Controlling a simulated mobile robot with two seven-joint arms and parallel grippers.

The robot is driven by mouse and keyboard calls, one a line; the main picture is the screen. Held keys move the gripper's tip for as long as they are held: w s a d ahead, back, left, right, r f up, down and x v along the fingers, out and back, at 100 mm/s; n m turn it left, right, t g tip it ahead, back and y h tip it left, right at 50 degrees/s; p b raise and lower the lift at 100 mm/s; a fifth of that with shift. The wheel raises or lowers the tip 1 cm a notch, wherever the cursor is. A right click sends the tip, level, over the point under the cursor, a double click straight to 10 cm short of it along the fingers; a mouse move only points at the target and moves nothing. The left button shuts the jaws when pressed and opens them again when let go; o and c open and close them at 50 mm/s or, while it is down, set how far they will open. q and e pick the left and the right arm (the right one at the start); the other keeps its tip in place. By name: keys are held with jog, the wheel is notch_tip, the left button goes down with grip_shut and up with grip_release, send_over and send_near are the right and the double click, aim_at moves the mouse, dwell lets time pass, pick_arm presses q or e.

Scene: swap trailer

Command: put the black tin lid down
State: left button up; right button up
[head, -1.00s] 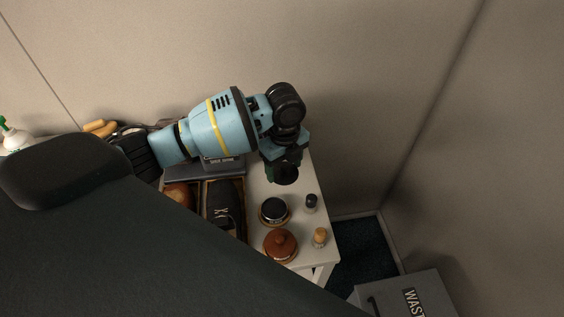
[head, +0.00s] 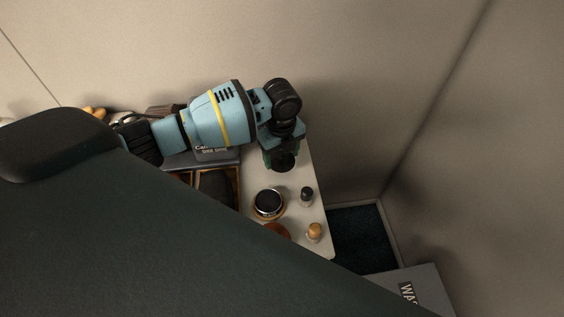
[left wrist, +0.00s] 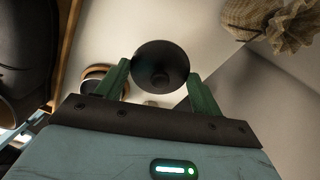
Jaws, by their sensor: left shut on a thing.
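The black tin lid (head: 283,161) is a dark round disc under my left gripper (head: 281,155). In the left wrist view the lid (left wrist: 160,64) sits between the two green fingers of the left gripper (left wrist: 158,72), which is shut on it. The lid is above the right part of the white table; I cannot tell whether it touches the top. My right gripper is not in view.
A small dark-capped bottle (head: 306,195) and a cork-topped one (head: 314,232) stand near the white table's (head: 311,173) right edge. A tray with a dark shoe (head: 216,190) lies left. A grey waste bin (head: 425,285) stands lower right. A large dark shape covers the lower left.

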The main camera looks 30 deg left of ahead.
aim_at(282, 161)
pick_arm(q)
jog(key=shift+f, duration=0.1)
jog(key=shift+f, duration=1.8)
jog(key=shift+f, duration=0.1)
jog(key=shift+f, duration=0.1)
jog(key=o, duration=0.9)
jog(key=shift+o, duration=0.2)
